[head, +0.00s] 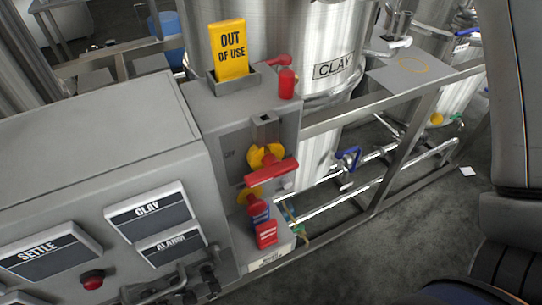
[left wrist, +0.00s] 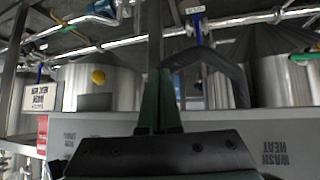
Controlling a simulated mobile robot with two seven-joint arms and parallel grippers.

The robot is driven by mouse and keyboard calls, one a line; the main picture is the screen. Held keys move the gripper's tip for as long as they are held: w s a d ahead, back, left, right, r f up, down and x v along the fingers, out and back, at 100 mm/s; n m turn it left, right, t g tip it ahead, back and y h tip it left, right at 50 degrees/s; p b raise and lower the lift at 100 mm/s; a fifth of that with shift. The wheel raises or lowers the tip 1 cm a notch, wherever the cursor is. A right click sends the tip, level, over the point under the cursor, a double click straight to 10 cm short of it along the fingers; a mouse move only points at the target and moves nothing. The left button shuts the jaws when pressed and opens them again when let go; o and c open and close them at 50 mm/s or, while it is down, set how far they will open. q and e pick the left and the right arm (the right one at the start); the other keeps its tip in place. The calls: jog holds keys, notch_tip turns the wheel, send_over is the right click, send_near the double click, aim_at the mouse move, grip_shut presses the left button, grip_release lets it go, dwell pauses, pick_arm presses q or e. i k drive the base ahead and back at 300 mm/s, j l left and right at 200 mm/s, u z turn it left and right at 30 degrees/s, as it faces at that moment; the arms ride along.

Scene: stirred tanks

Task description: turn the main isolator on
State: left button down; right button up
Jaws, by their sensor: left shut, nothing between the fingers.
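The main isolator has a red bar handle (head: 271,173) lying nearly level, slightly tilted, across a yellow plate (head: 262,154) on the front of a grey box (head: 215,106). Below it is a yellow piece (head: 249,194), with a blue padlock (head: 259,211) and a red padlock (head: 266,233) close under it. I cannot tell whether they are locked through the handle. My left gripper (left wrist: 162,78) shows in the left wrist view with its green fingers together and empty. The isolator is not recognisable in that view. My right gripper is not in view.
A yellow OUT OF USE card (head: 229,48) stands in a holder on the grey box, beside a red cylinder (head: 287,82). A panel (head: 75,175) with CLAY, ALARM and SETTLE plates fills the left. A metal frame (head: 410,140) and pipes stand right.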

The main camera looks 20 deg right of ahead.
aim_at(266, 165)
jog(key=k, duration=1)
